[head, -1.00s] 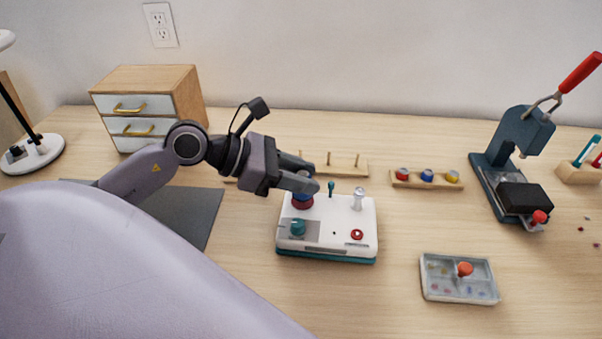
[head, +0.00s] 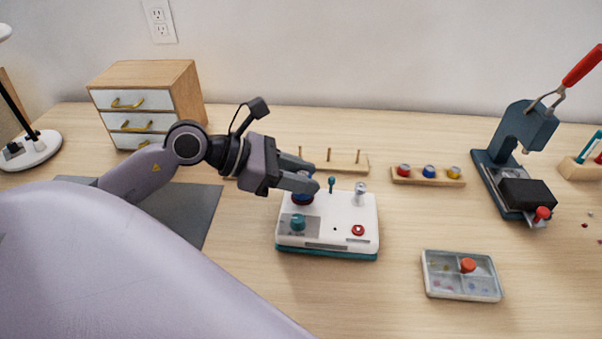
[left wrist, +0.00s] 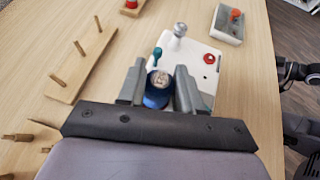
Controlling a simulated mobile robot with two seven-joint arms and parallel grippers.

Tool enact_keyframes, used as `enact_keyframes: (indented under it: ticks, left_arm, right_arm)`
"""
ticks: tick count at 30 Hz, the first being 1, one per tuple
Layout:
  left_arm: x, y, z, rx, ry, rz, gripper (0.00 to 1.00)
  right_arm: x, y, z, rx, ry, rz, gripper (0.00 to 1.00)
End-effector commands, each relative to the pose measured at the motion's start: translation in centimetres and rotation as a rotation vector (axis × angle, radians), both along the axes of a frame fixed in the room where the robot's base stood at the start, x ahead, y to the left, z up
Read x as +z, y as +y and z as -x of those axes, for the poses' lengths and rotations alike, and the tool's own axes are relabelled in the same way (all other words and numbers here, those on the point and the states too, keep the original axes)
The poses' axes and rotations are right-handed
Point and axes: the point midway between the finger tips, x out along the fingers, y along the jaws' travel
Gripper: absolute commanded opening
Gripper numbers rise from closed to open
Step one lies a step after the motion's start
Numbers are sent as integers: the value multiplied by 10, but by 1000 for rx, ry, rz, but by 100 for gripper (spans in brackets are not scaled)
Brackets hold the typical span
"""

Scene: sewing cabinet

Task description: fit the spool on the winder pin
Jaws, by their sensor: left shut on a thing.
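The winder is a white box (head: 350,221) with a teal base, a teal knob (head: 298,222), a red button and a small teal lever. My left gripper (head: 307,184) is over its back left corner, shut on a blue spool (head: 303,199). In the left wrist view the blue spool (left wrist: 158,88) sits between the two fingers (left wrist: 160,92), with its pale top end facing the camera. The winder pin is not visible under the spool, and I cannot tell whether the spool is on it.
A wooden rack with pegs (head: 345,163) stands behind the winder. A wooden strip with red, blue and yellow pieces (head: 427,176) is to the right. A clear tray (head: 461,287) is front right, and a press (head: 512,165) stands far right. The table around the winder's front is clear.

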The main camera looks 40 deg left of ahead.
Motion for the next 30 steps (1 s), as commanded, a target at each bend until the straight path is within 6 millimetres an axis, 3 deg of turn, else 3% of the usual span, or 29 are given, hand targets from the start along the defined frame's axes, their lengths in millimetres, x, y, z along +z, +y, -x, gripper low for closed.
enact_keyframes:
  ticks: [25,26,27,28,30]
  left_arm:
    - [-4,0,0,0,0,0,6]
    - [-4,0,0,0,0,0,41]
    - [-4,0,0,0,0,0,54]
    - [-4,0,0,0,0,0,64]
    - [-4,0,0,0,0,0,64]
  right_arm:
    - [-5,0,0,0,0,0,43]
    - [-5,0,0,0,0,0,43]
    - [-5,0,0,0,0,0,43]
    - [-5,0,0,0,0,0,43]
    - [-5,0,0,0,0,0,43]
